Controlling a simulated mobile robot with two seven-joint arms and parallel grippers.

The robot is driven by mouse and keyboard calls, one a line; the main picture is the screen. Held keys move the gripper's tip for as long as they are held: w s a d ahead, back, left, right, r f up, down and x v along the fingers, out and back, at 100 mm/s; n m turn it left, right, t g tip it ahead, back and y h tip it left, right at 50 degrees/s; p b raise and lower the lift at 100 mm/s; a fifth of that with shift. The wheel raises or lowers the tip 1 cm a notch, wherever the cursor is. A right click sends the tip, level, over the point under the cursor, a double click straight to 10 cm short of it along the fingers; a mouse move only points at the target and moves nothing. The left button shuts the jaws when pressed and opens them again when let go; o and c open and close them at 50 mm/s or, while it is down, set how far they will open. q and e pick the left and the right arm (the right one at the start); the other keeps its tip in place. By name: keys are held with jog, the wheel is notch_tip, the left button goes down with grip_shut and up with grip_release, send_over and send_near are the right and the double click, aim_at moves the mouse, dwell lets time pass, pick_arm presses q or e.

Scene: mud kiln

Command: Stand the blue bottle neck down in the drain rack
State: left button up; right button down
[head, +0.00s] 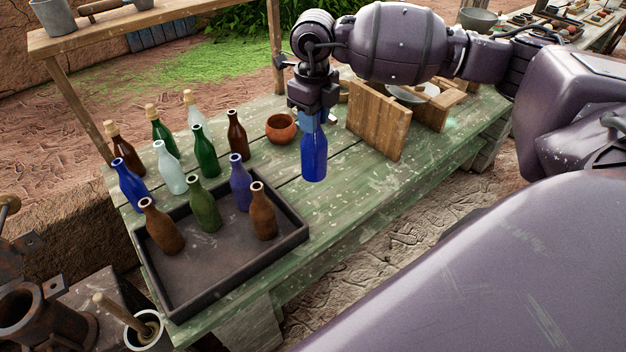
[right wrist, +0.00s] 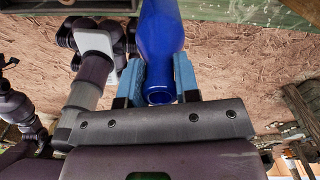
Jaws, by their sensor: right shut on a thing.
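My right gripper (head: 312,118) is shut on a blue bottle (head: 314,158) near its neck. The bottle hangs upright, mouth up and base down, seen against the green table. In the right wrist view the bottle (right wrist: 162,35) sits between two blue finger pads, its open mouth facing the camera. Upright wooden boards (head: 377,120) stand on the table just right of the bottle; I cannot tell whether they belong to the drain rack.
A dark tray (head: 285,247) holds several bottles at the table's near left. More bottles, one blue (head: 131,187), stand behind it. A clay pot (head: 281,129) is left of my right gripper. The green table (head: 330,205) is bare between tray and boards.

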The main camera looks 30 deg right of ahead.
aim_at(313, 173)
notch_tip(313, 173, down, 16)
jog(key=shift+r+p, duration=0.1)
jog(key=shift+p, duration=0.7)
jog(key=c, duration=0.8)
grip_release()
jog(key=shift+c, duration=0.2)
